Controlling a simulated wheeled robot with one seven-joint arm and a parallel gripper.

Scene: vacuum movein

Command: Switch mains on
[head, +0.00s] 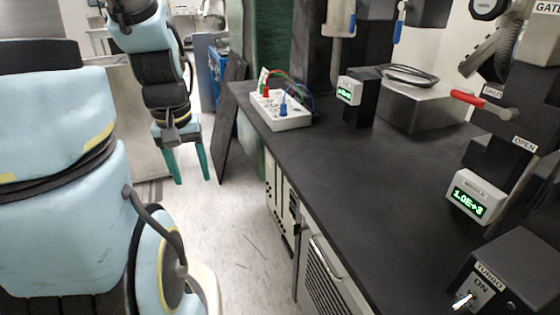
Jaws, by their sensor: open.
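My gripper (193,178) hangs in the upper left of the head view, with its two teal fingers pointing down and spread apart. It is open and nothing shows between the fingers. It is over the floor, left of the black bench and apart from it. No switch with a readable mains label shows. A black box labelled TURBO (507,275) stands at the lower right, with a small metal toggle (463,301) beside the word ON. A white box (281,111) with red and blue plugs and coloured cables sits at the bench's far left end; its markings are too small to read.
The black bench top (370,190) is clear in the middle. A metal box (425,108), a small green display (349,91) and a larger display (477,196) stand around it. A red valve handle (480,103) hangs between SHUT and OPEN labels. Open floor (225,230) lies left of the bench.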

